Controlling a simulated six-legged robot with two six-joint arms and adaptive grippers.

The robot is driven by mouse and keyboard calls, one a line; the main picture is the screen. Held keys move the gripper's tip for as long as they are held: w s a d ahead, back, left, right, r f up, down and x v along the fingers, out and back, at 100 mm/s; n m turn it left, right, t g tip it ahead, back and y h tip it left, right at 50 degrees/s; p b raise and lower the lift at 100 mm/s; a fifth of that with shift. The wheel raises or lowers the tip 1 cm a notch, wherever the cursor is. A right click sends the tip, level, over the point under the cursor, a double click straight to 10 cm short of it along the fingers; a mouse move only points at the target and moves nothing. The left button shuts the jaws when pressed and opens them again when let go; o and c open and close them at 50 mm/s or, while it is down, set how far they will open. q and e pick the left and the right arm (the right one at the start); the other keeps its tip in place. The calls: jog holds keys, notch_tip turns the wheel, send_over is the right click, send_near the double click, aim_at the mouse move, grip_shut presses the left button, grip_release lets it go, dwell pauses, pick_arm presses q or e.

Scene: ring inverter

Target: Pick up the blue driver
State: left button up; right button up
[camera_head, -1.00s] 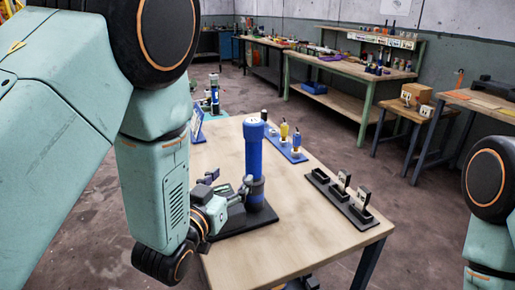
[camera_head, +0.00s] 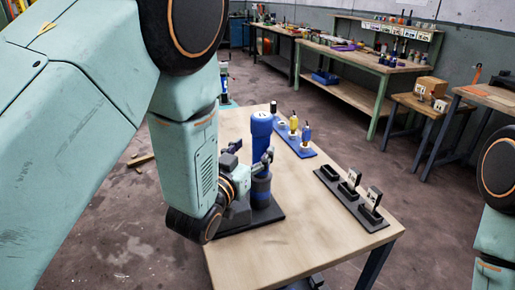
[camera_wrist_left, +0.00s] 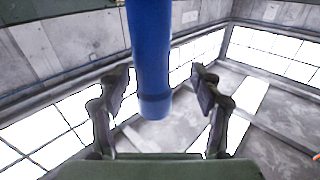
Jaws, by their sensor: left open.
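The blue driver (camera_head: 262,128) stands upright on a dark base plate (camera_head: 268,217) on the wooden table. It is a tall blue cylinder with a dark lower part. My left gripper (camera_head: 249,158) is open at its side, at about mid-height, with one finger on each side of it in the picture. In the left wrist view the blue driver (camera_wrist_left: 150,50) hangs into the picture between the two spread fingers of my left gripper (camera_wrist_left: 160,85), with gaps on both sides. My right gripper is out of view; only part of that arm shows at the right edge.
A blue rack (camera_head: 297,140) with small yellow and blue tools lies behind the driver. A black tray (camera_head: 352,200) with upright plug-like pieces lies to the right. The front of the table (camera_head: 300,245) is clear. Workbenches (camera_head: 365,62) stand farther back.

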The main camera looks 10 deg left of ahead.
aim_at(258, 147)
pick_arm(q)
jog(key=w+d, duration=0.2)
jog(key=w, duration=0.1)
jog(key=shift+w+d+f, duration=0.1)
jog(key=shift+w+d, duration=0.05)
jog(key=shift+w, duration=0.1)
jog(key=shift+s+a, duration=0.35)
jog(key=shift+a, duration=0.35)
jog(key=shift+c, duration=1.6)
jog(key=shift+w+d, duration=0.3)
jog(key=shift+d, duration=0.25)
jog(key=c, duration=0.4)
jog(key=shift+s+a, duration=0.2)
jog(key=shift+a, duration=0.25)
jog(key=c, duration=0.5)
grip_shut()
jog(key=shift+w+d+r, duration=0.2)
jog(key=shift+d, duration=0.1)
